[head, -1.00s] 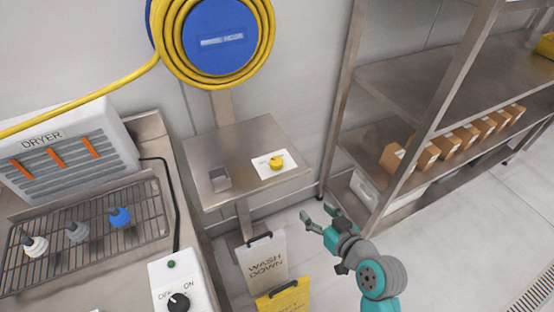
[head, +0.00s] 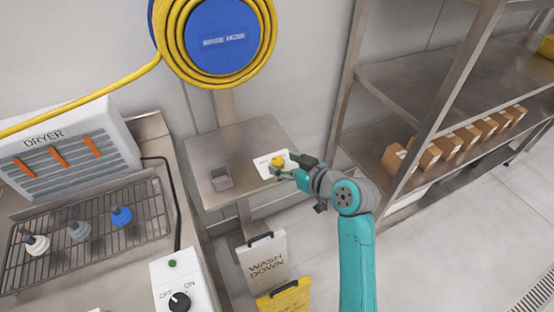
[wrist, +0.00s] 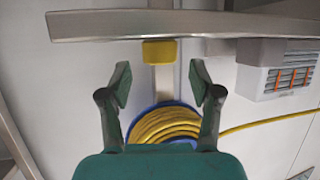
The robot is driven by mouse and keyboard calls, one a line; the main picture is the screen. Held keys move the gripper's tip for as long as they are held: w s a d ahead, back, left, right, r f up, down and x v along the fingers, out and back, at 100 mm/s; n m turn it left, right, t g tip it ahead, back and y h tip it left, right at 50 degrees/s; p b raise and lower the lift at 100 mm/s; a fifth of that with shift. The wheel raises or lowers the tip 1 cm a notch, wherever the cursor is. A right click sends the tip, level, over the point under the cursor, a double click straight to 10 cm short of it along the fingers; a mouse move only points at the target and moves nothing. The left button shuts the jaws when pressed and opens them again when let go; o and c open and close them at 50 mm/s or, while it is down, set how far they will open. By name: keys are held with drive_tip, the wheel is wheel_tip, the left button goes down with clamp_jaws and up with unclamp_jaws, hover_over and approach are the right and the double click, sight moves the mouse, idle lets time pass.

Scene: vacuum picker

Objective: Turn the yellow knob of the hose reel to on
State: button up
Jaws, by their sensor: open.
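The yellow knob (head: 278,161) sits on a white plate (head: 264,168) on the steel shelf below the hose reel (head: 222,38). My gripper (head: 289,166) is open at the right side of the knob, and its fingers partly hide the plate. In the wrist view, the knob (wrist: 159,52) lies beyond and between the open fingertips of my gripper (wrist: 160,82), with a gap on each side. The knob's pointer and the plate's lettering are too small or covered to read.
A dryer (head: 70,150) and a rack with several bulb-shaped tools stand left. A shelf unit (head: 420,90) with boxes stands right. White and yellow signs hang below.

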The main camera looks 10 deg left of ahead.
sight(278, 160)
drive_tip(key=shift+x, duration=2)
drive_tip(key=c, duration=1.2)
